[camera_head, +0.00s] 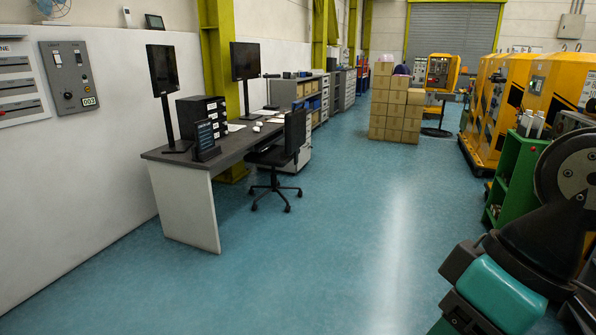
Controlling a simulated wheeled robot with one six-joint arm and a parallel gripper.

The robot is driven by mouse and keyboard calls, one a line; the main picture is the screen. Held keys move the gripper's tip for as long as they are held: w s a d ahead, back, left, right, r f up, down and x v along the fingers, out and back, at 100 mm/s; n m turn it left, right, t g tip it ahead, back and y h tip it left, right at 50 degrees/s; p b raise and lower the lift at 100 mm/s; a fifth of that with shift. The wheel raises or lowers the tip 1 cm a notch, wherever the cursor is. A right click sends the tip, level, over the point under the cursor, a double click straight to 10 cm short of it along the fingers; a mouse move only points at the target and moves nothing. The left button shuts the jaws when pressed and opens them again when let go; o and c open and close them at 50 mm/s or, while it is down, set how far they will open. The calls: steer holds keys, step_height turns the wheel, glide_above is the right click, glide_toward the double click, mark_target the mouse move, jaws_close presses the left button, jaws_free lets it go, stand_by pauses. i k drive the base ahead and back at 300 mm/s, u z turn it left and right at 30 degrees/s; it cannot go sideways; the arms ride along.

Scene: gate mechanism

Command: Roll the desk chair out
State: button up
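The black desk chair (295,133) stands upright on its wheeled star base, on the right side of the desk (205,158). Its backrest is toward the aisle, and its seat is close to the desk's long edge, partly under it as far as I can tell. Parts of my own arm, dark with a teal block, fill the lower right corner. No gripper fingers show there. The arm parts are well apart from the chair, with open floor between.
Two monitors (162,70) stand on the desk. The blue floor (330,240) is clear in front and right of the chair. Stacked cardboard boxes (396,108) stand farther back. A green shelf (515,178) and yellow machines (505,100) line the right side.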

mark_target(278, 155)
steer(key=i, duration=4.4)
steer(key=u, duration=0.9)
steer(key=i, duration=1.65)
steer(key=z, duration=0.5)
